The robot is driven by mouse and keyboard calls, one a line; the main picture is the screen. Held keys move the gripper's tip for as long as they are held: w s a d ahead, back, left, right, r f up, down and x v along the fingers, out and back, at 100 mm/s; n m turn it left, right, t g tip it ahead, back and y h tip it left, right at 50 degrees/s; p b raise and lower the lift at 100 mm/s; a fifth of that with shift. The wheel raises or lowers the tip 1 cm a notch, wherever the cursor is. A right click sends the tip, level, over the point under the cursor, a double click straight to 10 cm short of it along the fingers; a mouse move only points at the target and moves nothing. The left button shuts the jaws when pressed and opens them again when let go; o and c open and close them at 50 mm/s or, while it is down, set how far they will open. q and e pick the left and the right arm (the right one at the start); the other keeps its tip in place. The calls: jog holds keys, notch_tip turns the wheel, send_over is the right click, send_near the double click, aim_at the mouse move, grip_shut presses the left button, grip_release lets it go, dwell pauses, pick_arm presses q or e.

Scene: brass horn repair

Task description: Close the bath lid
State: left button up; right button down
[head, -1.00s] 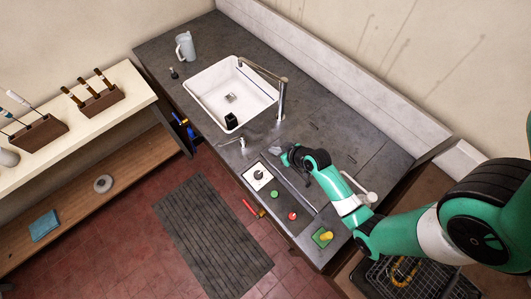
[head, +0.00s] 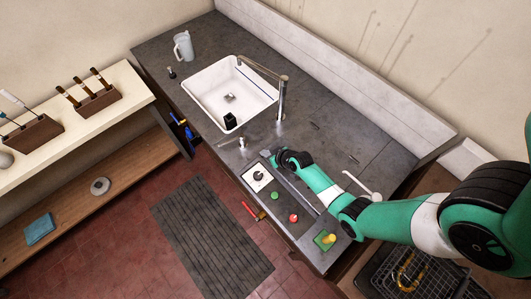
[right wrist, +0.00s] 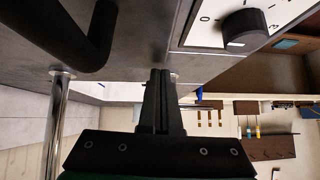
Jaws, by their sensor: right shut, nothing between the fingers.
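The bath lid appears to be the flat grey panel (head: 335,150) in the worktop, with two small dark hinge-like marks along its back. It looks level with the counter; my right arm covers its front part, so I cannot tell whether a gap is left there. My right gripper (head: 266,155) is over the counter by the dial panel, at the lid's left front. In the right wrist view its dark fingers (right wrist: 160,78) are together and empty, apart from a black bar handle (right wrist: 92,42) at the upper left. My left gripper is not in view.
A dial panel (head: 257,177), a green button (head: 274,195) and a red button (head: 293,217) line the counter front. A white sink (head: 210,85) with a tall tap (head: 282,98) lies left. A wire basket (head: 385,282) stands at the lower right.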

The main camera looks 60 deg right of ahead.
notch_tip(320, 180, down, 3)
jog(key=shift+a+r+b, duration=0.1)
jog(key=shift+r+b, duration=0.1)
jog(key=shift+b, duration=0.8)
jog(key=shift+s, duration=0.1)
notch_tip(320, 180, up, 5)
jog(key=p, duration=0.4)
jog(key=shift+r+p, duration=0.1)
jog(key=shift+p, duration=0.3)
jog(key=p+v, duration=0.2)
jog(key=v, duration=0.7)
jog(key=shift+a, duration=0.15)
jog(key=shift+r, duration=0.1)
